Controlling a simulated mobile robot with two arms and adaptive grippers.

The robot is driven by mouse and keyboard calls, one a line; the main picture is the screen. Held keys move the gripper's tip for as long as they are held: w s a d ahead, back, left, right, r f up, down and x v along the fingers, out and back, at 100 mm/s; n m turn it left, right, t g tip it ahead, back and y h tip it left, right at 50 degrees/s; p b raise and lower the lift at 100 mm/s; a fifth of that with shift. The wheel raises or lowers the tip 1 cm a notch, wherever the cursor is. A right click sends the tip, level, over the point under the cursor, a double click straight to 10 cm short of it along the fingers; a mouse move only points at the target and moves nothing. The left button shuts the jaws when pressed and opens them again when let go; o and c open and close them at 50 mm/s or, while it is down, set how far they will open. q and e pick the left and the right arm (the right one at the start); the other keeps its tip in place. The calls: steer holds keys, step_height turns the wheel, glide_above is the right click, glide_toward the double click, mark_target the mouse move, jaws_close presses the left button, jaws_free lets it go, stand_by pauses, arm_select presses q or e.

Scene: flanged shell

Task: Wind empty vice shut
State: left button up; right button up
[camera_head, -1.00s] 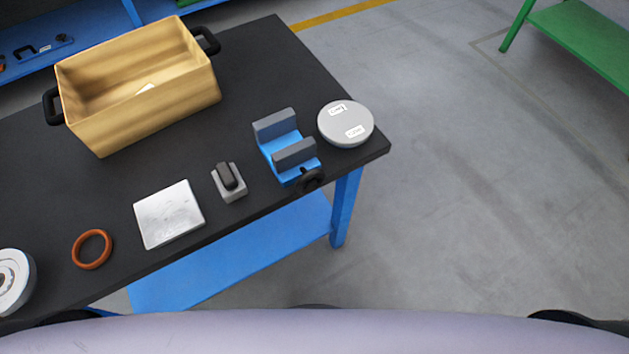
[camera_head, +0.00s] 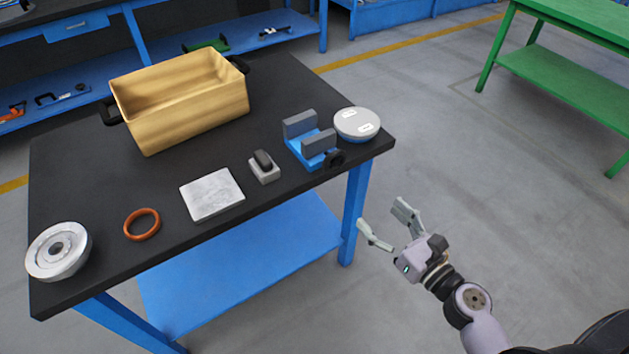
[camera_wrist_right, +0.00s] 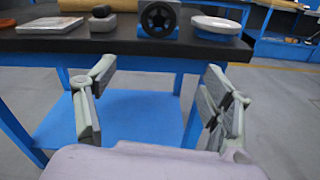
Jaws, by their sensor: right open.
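The vice is blue with two grey jaws (camera_head: 300,124) and stands near the right front edge of the black table. Its jaws are apart, with nothing seen between them in the head view. Its dark round handwheel (camera_head: 335,158) faces the front edge. In the right wrist view the wheel (camera_wrist_right: 159,18) shows head-on at the top, beyond the fingers. My right gripper (camera_head: 382,226) is open and empty, in front of the table and below its top, clear of the vice. My left gripper is not in view.
An orange ring (camera_head: 141,224), a metal flanged part (camera_head: 57,250) and a tan crate (camera_head: 200,112) are farther left.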

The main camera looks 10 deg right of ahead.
steer(key=r, duration=0.2)
steer(key=p, duration=0.2)
glide_toward(336, 164)
steer(key=shift+m, duration=0.4)
steer(key=p+x, duration=0.1)
steer(key=x, duration=0.8)
steer(key=shift+w+a+p, duration=0.1)
steer(key=shift+w+p, duration=0.25)
steer(key=shift+w+a, duration=0.2)
steer(key=shift+w, duration=0.35)
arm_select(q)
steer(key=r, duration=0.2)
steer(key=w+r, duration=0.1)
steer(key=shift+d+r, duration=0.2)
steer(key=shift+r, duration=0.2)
arm_select(e)
steer(key=shift+c, duration=0.5)
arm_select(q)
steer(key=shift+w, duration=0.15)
arm_select(e)
steer(key=c, duration=1.1)
